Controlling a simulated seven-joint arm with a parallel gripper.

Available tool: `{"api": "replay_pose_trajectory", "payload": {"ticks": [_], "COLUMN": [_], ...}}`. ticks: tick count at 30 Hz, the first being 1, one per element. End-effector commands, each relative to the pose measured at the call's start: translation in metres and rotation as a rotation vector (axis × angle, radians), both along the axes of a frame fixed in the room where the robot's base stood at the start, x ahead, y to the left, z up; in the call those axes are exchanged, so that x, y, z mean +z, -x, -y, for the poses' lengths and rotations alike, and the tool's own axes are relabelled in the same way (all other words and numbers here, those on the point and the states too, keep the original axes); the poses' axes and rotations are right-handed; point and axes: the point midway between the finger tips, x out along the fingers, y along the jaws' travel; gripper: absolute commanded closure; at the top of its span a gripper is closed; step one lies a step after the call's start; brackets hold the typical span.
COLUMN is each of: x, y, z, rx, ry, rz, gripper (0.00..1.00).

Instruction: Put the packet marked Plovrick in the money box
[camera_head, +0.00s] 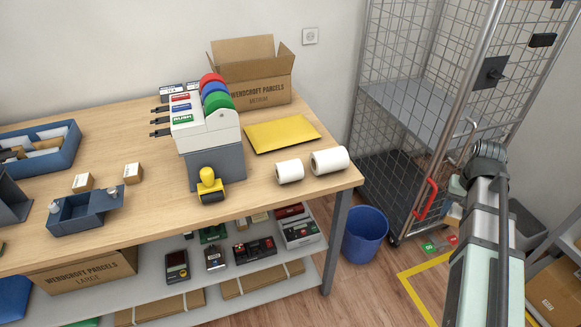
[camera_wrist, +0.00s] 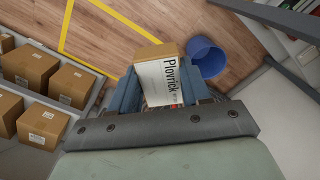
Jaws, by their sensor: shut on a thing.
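The packet marked Plovrick (camera_wrist: 163,82) is a small carton with a white label and a brown top edge, seen in the wrist view. My gripper (camera_wrist: 163,92) is shut on it, with one blue-grey finger on each side, and holds it above the floor. No container is clearly marked as the money box. A blue-grey open box (camera_head: 72,213) stands at the counter's left front, and a dark grey box (camera_head: 12,203) is cut off by the left edge.
A wooden counter (camera_head: 130,215) holds a label dispenser (camera_head: 214,160), a yellow envelope (camera_head: 282,133), white rolls (camera_head: 328,161) and a cardboard box (camera_head: 250,80). A blue bin (camera_head: 364,235) and a wire cage trolley (camera_head: 425,105) stand right of it. In the wrist view, cartons (camera_wrist: 71,86) line a shelf.

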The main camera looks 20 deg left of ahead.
Motion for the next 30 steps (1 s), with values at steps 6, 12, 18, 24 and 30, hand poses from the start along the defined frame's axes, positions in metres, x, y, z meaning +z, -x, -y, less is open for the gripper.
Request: {"api": "replay_pose_trajectory", "payload": {"ticks": [6,12,18,24,30], "x": [-0.019,-0.018,0.009,0.042,0.08], "y": [-0.004,-0.047,-0.091,-0.125,-0.15], "z": [-0.02,-0.079,-0.142,-0.207,-0.273], "rx": [0.011,0.032,0.049,0.065,0.081], "ry": [0.0,0.0,0.0,-0.001,-0.001], "rz": [-0.001,0.001,0.002,0.002,0.002], "gripper": [0.86,0.86,0.86,0.86,0.86]}}
